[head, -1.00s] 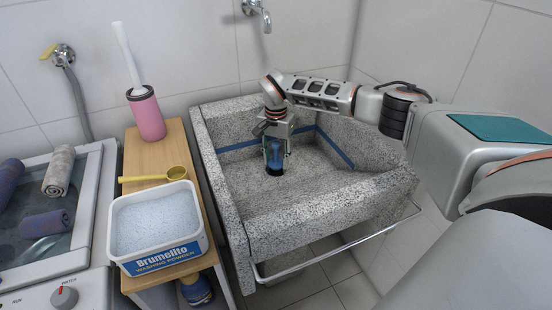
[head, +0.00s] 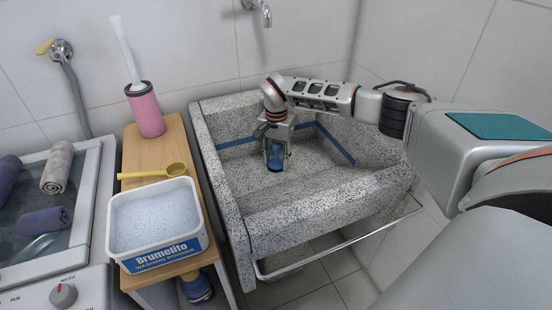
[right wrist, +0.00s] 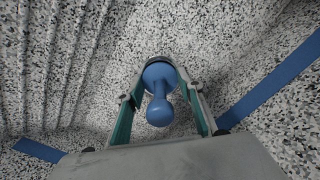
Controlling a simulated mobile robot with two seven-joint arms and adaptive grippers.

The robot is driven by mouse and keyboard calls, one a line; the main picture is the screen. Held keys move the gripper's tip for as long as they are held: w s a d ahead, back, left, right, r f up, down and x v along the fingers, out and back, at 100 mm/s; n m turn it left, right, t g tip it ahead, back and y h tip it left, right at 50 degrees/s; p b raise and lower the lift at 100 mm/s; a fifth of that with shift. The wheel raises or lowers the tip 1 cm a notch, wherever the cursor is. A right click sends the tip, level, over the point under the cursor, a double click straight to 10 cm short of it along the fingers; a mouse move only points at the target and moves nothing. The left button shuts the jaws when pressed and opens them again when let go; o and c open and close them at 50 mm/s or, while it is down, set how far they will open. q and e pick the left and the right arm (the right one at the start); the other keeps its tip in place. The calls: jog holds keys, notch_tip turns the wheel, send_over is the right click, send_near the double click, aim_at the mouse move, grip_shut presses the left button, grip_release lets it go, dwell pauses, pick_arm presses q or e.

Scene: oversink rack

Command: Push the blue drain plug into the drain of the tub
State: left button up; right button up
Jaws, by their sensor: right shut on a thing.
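The blue drain plug (head: 275,161) is upright inside the speckled stone tub (head: 300,208), low over its floor at the drain. My right gripper (head: 275,151) points down into the tub and is shut on the plug. In the right wrist view the plug's round knob (right wrist: 160,111) faces the camera, and its wider base lies between the fingertips (right wrist: 160,72). A dark rim of the drain (right wrist: 160,60) shows just around the base. How deep the base sits in the drain is hard to tell. My left gripper is not in view.
A blue stripe (head: 340,150) runs around the tub's inner walls. A tap (head: 266,16) hangs above the back.

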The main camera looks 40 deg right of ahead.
aim_at(276, 144)
jog(key=shift+f, duration=0.15)
jog(key=o, duration=1.2)
notch_tip(276, 144, up, 12)
jog(key=shift+r, duration=0.1)
